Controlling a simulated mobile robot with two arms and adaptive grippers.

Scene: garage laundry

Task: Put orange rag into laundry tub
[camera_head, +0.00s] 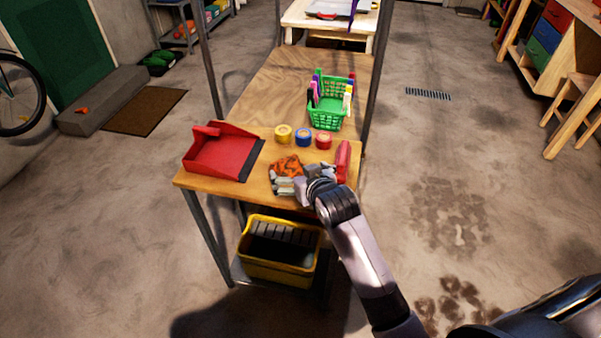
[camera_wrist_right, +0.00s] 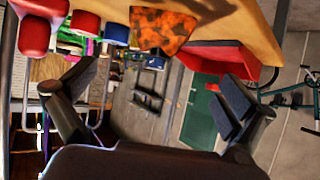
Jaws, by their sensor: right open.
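The orange rag (camera_head: 287,163), with dark patches, lies crumpled on the near end of the wooden shelf top. It also shows in the right wrist view (camera_wrist_right: 163,28), at the top, beyond the fingers. My right gripper (camera_head: 285,184) is at the near side of the rag, at the shelf's front edge. In the right wrist view its two fingers (camera_wrist_right: 158,92) are spread wide with nothing between them. I cannot tell whether a finger touches the rag. A yellow tub (camera_head: 258,270) stands on the lower shelf; nothing marks it as the laundry tub. My left gripper is out of view.
A red dustpan (camera_head: 222,152) lies left of the rag. Yellow (camera_head: 283,134), blue (camera_head: 303,137) and red (camera_head: 323,140) tape rolls sit behind it. A red object (camera_head: 343,160) is to its right. A green basket (camera_head: 328,113) stands farther back. Metal posts (camera_head: 371,80) flank the shelf.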

